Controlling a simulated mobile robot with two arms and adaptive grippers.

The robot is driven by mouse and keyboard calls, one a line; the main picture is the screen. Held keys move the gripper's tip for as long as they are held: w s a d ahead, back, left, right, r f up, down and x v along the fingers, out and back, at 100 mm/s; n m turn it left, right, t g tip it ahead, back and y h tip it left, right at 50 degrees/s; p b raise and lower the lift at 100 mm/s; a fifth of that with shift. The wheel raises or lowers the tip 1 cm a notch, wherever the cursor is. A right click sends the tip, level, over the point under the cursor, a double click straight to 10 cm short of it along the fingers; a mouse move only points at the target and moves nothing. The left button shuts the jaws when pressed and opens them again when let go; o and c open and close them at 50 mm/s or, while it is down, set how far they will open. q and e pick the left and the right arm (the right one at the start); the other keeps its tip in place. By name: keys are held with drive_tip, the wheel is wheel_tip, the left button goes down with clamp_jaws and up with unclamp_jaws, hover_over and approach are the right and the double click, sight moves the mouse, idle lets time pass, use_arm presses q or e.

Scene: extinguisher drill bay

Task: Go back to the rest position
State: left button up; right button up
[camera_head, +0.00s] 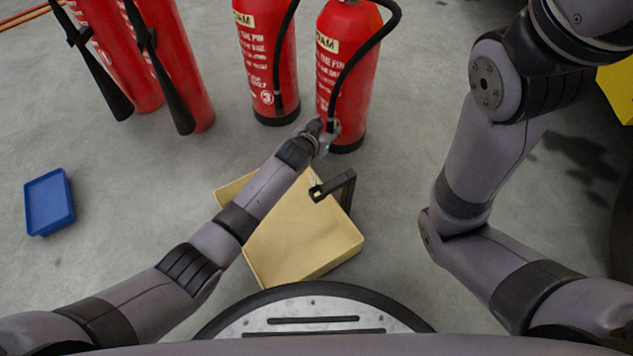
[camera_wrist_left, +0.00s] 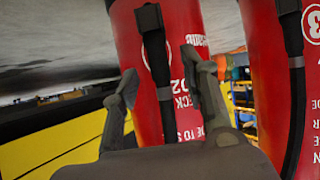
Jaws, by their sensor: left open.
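My left arm reaches forward over a tan tray, and my left gripper (camera_head: 326,138) is close to the lower front of a red foam extinguisher (camera_head: 345,80). In the left wrist view the gripper (camera_wrist_left: 160,66) is open. A red extinguisher (camera_wrist_left: 182,112) with a black hose (camera_wrist_left: 156,45) shows behind and between its fingers. I see nothing held; whether a finger touches the extinguisher I cannot tell. My right arm bends up and out at the top right of the head view, and its gripper is out of sight.
The tan tray (camera_head: 335,252) lies below my left arm, with a black bracket (camera_head: 338,190) at its right side. Another foam extinguisher (camera_head: 268,50) stands to the left, and two with black horns stand further left. A blue box (camera_head: 49,201) lies on open floor.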

use_arm(q)
drive_tip(key=v, duration=0.6)
